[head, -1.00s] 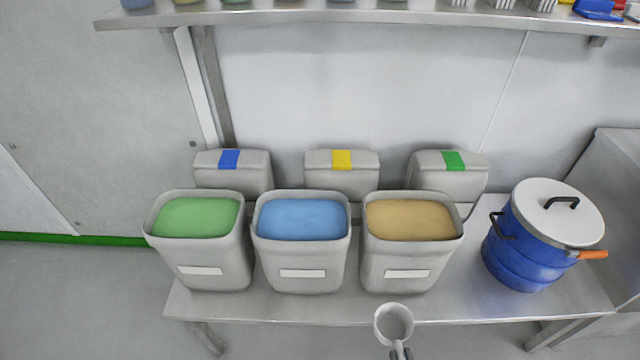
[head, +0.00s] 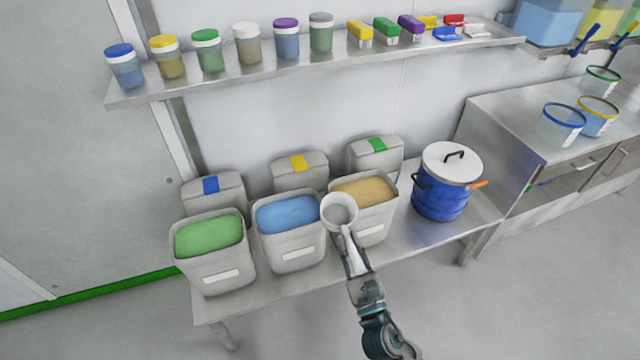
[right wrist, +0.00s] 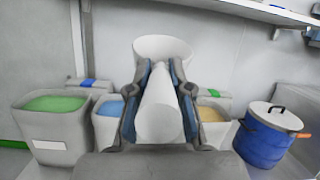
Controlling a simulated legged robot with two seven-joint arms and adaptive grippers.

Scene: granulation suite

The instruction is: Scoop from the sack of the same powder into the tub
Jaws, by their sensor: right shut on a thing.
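My right gripper (head: 352,262) is shut on the handle of a white scoop (head: 339,211), held in front of the sacks; the scoop also shows in the right wrist view (right wrist: 160,100). In the head view its bowl looks empty and overlaps the gap between the blue and tan sacks. Three open grey sacks stand in a row on a steel bench: one of green powder (head: 208,236), one of blue powder (head: 287,214) and one of tan powder (head: 362,190). Tubs (head: 560,125) with blue and yellow rims stand on the counter at right. My left gripper is not in view.
A blue drum (head: 441,190) with a white lid stands at the bench's right end. Closed sacks with blue, yellow and green tags stand behind. A wall shelf (head: 290,58) above holds jars and brushes. Bins of blue and yellow powder (head: 545,25) are at top right.

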